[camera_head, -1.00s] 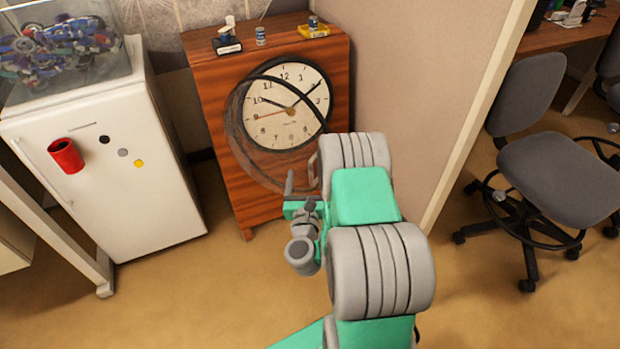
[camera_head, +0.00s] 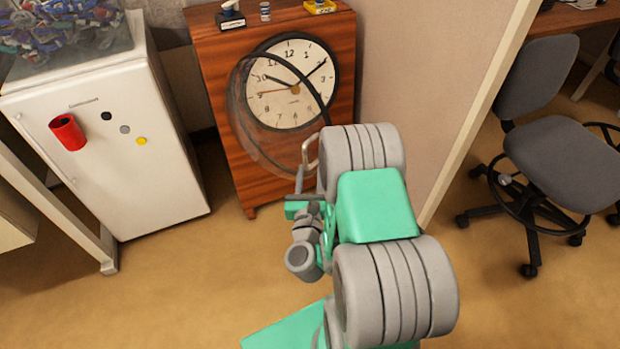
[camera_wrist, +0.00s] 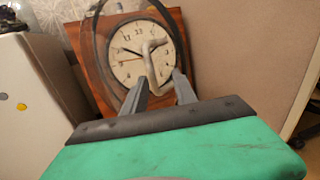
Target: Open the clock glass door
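The clock (camera_head: 215,95) is a wooden cabinet with a round white dial (camera_head: 291,84), and it also shows in the wrist view (camera_wrist: 85,45). Its round glass door (camera_head: 252,125) has a dark rim and stands partly open, out in front of the dial. A pale bent handle (camera_head: 306,152) is on the door's lower right side. In the wrist view, my gripper (camera_wrist: 160,82) has its two fingers apart. The lower end of the handle (camera_wrist: 152,66) shows between or just beyond them. I cannot tell whether they touch it. My arm hides the cabinet's lower right part in the head view.
A white fridge (camera_head: 110,175) with a red cup-like holder (camera_head: 68,132) stands left of the clock. A beige partition (camera_head: 420,80) is close on the right, with a grey office chair (camera_head: 565,165) beyond it. Brown floor (camera_head: 190,265) lies clear in front. Small items sit on the clock's top.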

